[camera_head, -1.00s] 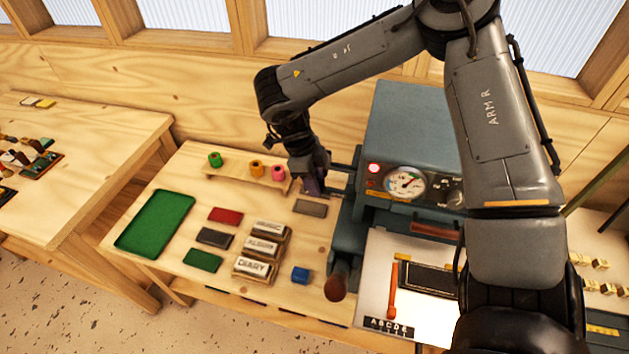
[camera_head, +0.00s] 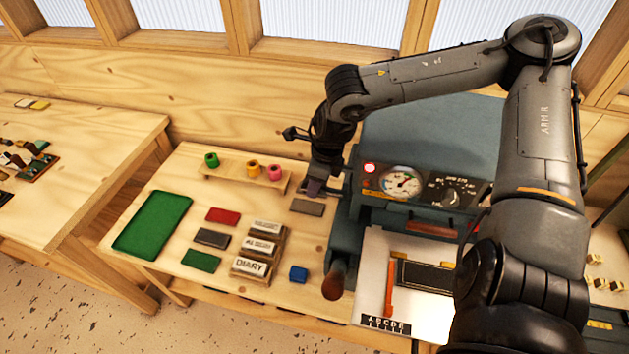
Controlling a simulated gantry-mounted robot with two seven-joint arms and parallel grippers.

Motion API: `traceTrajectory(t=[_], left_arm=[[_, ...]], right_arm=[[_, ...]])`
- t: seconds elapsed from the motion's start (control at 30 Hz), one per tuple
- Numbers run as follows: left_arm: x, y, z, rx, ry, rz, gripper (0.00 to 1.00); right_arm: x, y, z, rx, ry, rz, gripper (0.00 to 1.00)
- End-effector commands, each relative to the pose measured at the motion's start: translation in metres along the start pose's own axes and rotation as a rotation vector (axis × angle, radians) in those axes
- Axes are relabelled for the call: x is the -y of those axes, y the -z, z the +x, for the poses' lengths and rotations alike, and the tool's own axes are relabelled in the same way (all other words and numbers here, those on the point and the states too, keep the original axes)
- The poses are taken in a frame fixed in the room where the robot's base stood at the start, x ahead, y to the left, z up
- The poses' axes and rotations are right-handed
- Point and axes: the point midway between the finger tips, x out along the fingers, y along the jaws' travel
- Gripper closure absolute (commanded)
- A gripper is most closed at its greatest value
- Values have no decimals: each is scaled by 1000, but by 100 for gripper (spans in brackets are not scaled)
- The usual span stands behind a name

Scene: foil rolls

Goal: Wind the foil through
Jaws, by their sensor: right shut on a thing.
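The press (camera_head: 425,130) is a blue-grey machine with a dial on its front. My right gripper (camera_head: 314,188) is at the press's left side, pointing down. It is shut on a small dark purplish thing that its jaws mostly hide; I cannot tell whether this is a foil roll or the foil itself. Green (camera_head: 212,160), yellow (camera_head: 253,168) and pink (camera_head: 275,173) foil rolls stand on a low wooden rack, with a wider gap between green and yellow. My left gripper is out of view.
A dark red-brown handle (camera_head: 334,285) juts out at the press's lower left. A white plate (camera_head: 372,270) lies in front.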

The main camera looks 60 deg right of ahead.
Motion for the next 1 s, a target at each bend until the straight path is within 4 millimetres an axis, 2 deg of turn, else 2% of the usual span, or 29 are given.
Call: traceTrajectory(t=[0.57,0.6,0.7,1.0], left_arm=[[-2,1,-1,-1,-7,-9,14],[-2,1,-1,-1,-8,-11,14],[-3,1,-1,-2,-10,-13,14],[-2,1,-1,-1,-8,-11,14]], right_arm=[[0,0,0,20,-1,-1,100],[0,0,0,20,-1,-1,64],[0,0,0,19,-1,-1,49],[0,0,-1,19,0,0,49]])
